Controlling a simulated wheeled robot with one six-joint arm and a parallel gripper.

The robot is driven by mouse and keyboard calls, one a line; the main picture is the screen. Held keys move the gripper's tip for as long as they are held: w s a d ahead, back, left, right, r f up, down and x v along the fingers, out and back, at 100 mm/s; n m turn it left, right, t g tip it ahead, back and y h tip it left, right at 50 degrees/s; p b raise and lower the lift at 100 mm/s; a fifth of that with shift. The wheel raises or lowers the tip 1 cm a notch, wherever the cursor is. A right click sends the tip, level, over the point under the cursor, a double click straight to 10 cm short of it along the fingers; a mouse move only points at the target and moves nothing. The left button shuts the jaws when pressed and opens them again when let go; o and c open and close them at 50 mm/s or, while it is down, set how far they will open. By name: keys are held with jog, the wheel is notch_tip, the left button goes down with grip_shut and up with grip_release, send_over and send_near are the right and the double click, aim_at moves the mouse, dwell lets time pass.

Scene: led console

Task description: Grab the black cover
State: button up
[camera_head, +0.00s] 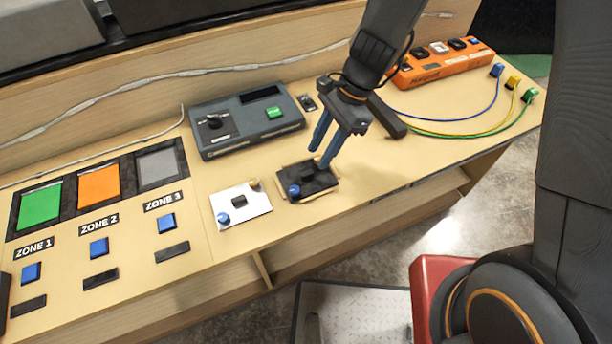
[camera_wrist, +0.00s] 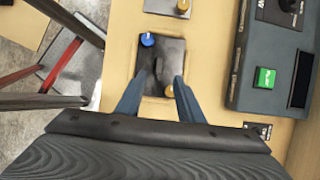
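The black cover (camera_head: 322,183) is a flat dark plate on the wooden console, with a blue knob at one corner and a small raised black handle. In the wrist view the black cover (camera_wrist: 174,52) also shows a tan knob near my fingers. My gripper (camera_head: 319,160) is above the plate, pointing down at it. In the wrist view my gripper (camera_wrist: 158,78) is open, with its two blue fingers apart on either side of the handle's lower end. I cannot tell whether the fingertips touch the plate.
A white plate (camera_head: 256,209) with similar knobs lies just left. A grey box (camera_head: 225,139) with a green button stands behind. An orange strip (camera_head: 430,70) and colored cables lie to the right. Zone panels with blue buttons fill the left. The console's front edge is close.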

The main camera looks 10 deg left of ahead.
aim_at(309, 172)
jog(key=shift+p+x, duration=0.5)
jog(key=shift+x, duration=2.4)
jog(key=shift+s, duration=0.1)
grip_shut()
